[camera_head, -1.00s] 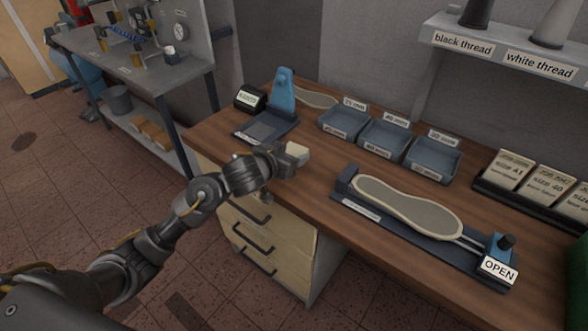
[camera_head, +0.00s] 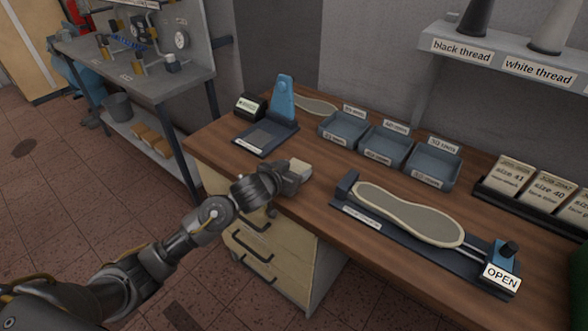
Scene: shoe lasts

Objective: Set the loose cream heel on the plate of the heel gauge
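The cream heel (camera_head: 301,167) is a small pale block held at the tip of my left gripper (camera_head: 293,177). The fingers are closed on it, above the front left part of the bench. They hide part of its side. The heel gauge (camera_head: 283,101) stands at the bench's back left, with a blue upright and a dark base. Its flat grey plate (camera_head: 264,137) is bare. The heel is apart from the plate, to its right and nearer the camera. My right gripper is not in view.
A shoe-shaped last (camera_head: 410,213) lies in a dark fixture with an OPEN sign (camera_head: 501,278). Several blue-grey trays (camera_head: 385,146) line the back. A pale sole (camera_head: 314,105) lies behind the gauge. Bare wood (camera_head: 325,190) lies between the gauge and the fixture.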

